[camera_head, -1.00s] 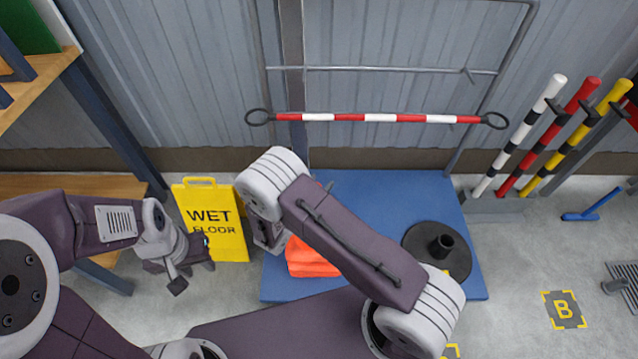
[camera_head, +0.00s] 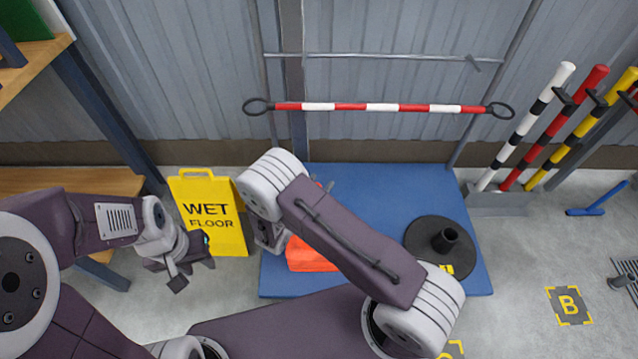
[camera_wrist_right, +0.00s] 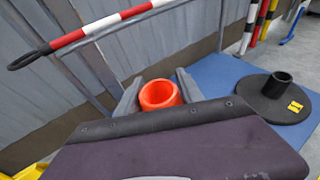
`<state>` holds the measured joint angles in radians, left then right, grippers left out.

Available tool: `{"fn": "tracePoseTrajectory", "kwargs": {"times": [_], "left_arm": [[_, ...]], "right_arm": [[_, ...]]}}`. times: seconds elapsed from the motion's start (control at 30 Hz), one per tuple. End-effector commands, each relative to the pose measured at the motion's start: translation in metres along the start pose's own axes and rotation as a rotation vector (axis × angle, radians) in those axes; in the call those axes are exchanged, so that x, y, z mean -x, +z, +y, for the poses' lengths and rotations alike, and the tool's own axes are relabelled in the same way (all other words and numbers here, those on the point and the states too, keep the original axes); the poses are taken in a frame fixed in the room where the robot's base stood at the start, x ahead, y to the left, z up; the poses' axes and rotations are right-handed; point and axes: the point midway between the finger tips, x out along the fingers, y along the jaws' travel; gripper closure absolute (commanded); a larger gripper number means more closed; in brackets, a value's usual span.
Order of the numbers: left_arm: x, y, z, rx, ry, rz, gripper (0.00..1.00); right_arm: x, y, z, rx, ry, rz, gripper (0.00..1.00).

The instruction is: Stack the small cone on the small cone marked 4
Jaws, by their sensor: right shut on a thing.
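An orange cone (camera_wrist_right: 160,94) stands between the two grey fingers of my right gripper (camera_wrist_right: 157,90) in the right wrist view, its round open top toward the camera. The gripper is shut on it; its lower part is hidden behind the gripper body. In the head view, orange cone material (camera_head: 312,256) with a flat, square-edged base shows over the blue mat, partly behind my right arm. I cannot tell whether this is one cone or two, and no number 4 is visible. My left gripper (camera_head: 194,269) is open and empty beside the yellow sign.
A black round base with a short tube (camera_head: 440,243) is on the blue mat (camera_head: 365,190). A yellow wet floor sign (camera_head: 210,215) stands left of the mat. A red-white bar (camera_head: 380,107) spans behind it. Striped poles (camera_head: 535,125) stand at the right.

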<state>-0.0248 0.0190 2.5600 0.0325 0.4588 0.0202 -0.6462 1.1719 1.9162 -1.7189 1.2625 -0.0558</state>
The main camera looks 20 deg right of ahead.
Motion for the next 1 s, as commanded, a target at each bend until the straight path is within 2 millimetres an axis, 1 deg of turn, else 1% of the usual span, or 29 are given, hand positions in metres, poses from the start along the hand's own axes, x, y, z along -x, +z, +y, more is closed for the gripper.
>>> {"fn": "tracePoseTrajectory", "kwargs": {"times": [0.03, 0.5, 0.53, 0.57, 0.6, 0.63, 0.9, 0.97, 1.0], "left_arm": [[-0.004, 0.000, 0.000, 0.000, 0.000, 0.000, 0.64], [-0.022, 0.002, 0.000, 0.000, 0.000, 0.000, 0.64], [-0.021, 0.002, 0.000, 0.000, 0.000, 0.000, 0.64], [-0.020, 0.002, 0.000, 0.000, 0.000, 0.000, 0.64], [-0.020, 0.002, 0.000, 0.000, 0.000, 0.000, 0.64], [-0.020, 0.002, 0.000, 0.000, 0.000, 0.000, 0.64], [-0.020, 0.002, 0.000, 0.000, 0.000, 0.000, 0.64], [-0.018, 0.002, 0.000, 0.000, 0.000, 0.000, 0.64], [-0.016, 0.002, 0.000, 0.000, 0.000, 0.000, 0.64]], "right_arm": [[-0.001, -0.004, 0.000, -0.001, 0.000, -0.002, 1.00], [-0.008, -0.026, 0.000, 0.000, 0.000, -0.001, 1.00], [-0.008, -0.025, 0.000, 0.000, 0.000, -0.002, 0.53], [-0.007, -0.024, 0.000, 0.000, 0.000, -0.002, 0.45], [-0.007, -0.024, 0.000, 0.000, 0.000, -0.001, 0.34], [-0.007, -0.024, 0.000, 0.000, 0.000, -0.001, 0.30], [-0.007, -0.025, 0.000, 0.001, 0.000, 0.001, 0.30], [-0.004, -0.024, 0.000, 0.001, 0.001, 0.001, 0.30], [0.001, -0.023, 0.001, 0.002, 0.002, 0.001, 0.30]]}}
